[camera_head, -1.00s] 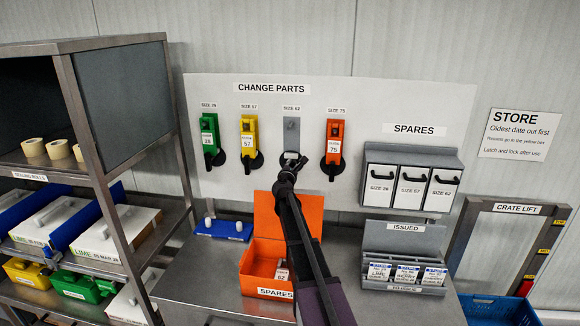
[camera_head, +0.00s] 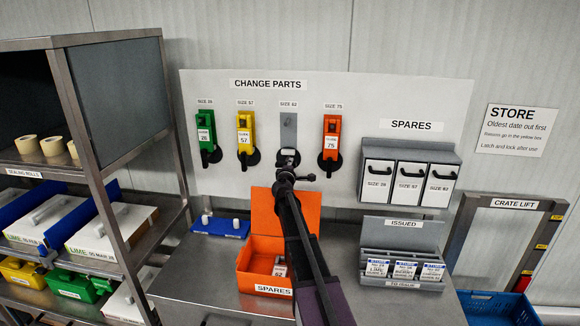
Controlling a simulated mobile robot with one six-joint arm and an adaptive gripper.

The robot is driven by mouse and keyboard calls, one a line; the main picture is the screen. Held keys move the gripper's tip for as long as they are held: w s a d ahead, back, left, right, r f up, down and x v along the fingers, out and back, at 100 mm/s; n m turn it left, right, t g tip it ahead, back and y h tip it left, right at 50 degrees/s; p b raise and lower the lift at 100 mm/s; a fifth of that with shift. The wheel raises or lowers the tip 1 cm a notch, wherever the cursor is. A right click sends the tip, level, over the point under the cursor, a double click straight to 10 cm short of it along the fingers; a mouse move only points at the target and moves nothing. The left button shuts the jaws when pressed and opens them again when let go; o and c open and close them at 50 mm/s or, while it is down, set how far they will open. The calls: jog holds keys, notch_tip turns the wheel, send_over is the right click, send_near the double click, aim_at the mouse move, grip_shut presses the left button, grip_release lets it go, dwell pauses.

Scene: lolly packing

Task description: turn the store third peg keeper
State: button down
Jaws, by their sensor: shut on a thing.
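The third peg, labelled SIZE 62, is a bare grey plate (camera_head: 289,128) on the change parts board, with no coloured part on it. Its black keeper (camera_head: 289,154) is at the plate's lower end. My gripper (camera_head: 286,167) is at this keeper, shut on it; my wrist hides its lower part and the fingertips are small and dark. The other pegs hold a green part (camera_head: 206,132), a yellow part (camera_head: 245,133) and an orange part (camera_head: 331,138), each with a black keeper at its foot.
An open orange spares box (camera_head: 247,270) stands on the steel bench below my arm. A blue tray (camera_head: 222,229) lies to its left. The grey issued rack (camera_head: 402,285) and spares cabinet (camera_head: 412,153) are right. A shelf rack (camera_head: 100,180) stands left.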

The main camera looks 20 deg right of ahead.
jog(key=shift+m, duration=0.5)
jog(key=c, duration=0.5)
grip_release()
jog(key=shift+w, duration=0.1)
jog(key=v, duration=0.7)
jog(key=shift+s+a, duration=0.2)
jog(key=shift+s, duration=0.1)
